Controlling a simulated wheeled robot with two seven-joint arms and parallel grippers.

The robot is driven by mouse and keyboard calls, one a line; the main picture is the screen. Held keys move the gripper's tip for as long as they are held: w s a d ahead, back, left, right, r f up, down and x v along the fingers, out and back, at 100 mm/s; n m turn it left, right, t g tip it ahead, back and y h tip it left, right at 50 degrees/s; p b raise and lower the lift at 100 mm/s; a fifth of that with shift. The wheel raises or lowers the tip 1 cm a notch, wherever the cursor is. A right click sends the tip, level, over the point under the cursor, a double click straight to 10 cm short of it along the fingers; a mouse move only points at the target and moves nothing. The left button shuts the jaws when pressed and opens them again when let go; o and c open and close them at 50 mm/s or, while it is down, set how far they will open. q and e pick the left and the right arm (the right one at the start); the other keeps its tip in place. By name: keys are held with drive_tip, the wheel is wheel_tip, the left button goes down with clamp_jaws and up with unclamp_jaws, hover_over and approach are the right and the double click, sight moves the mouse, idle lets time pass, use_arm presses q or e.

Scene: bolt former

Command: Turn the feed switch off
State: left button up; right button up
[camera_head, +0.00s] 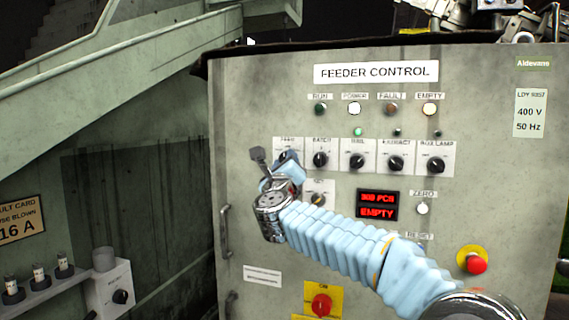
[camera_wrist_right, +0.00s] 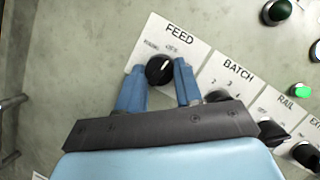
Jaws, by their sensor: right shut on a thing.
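The feed switch is a black rotary knob (camera_wrist_right: 160,70) on a white plate marked FEED in the right wrist view. Its white pointer line leans up and right in that view; the small position words are too blurred to read surely. In the head view the FEED plate (camera_head: 289,143) is at the left end of the knob row, its knob partly hidden by my gripper. My right gripper (camera_head: 273,168) is at this knob, with its blue fingers (camera_wrist_right: 159,82) on either side, shut on it. My left gripper is not in view.
The feeder control panel (camera_head: 240,120) holds the BATCH knob (camera_head: 320,160) and several others to the right. Below are a red display (camera_head: 377,205), a red stop button (camera_head: 476,263) and a red-yellow switch (camera_head: 321,304). A door handle (camera_head: 226,230) is at the panel's left edge.

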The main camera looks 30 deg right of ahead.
drive_tip(key=shift+n+y, duration=0.3)
drive_tip(key=shift+n, duration=0.5)
drive_tip(key=o, duration=1)
drive_tip(key=shift+o, duration=0.2)
drive_tip(key=shift+s, duration=0.1)
drive_tip(key=b+v, duration=0.3)
drive_tip(key=v, duration=1)
drive_tip(key=shift+s+a+f, duration=0.15)
drive_tip(key=shift+s+a, duration=0.05)
drive_tip(key=shift+s, duration=0.05)
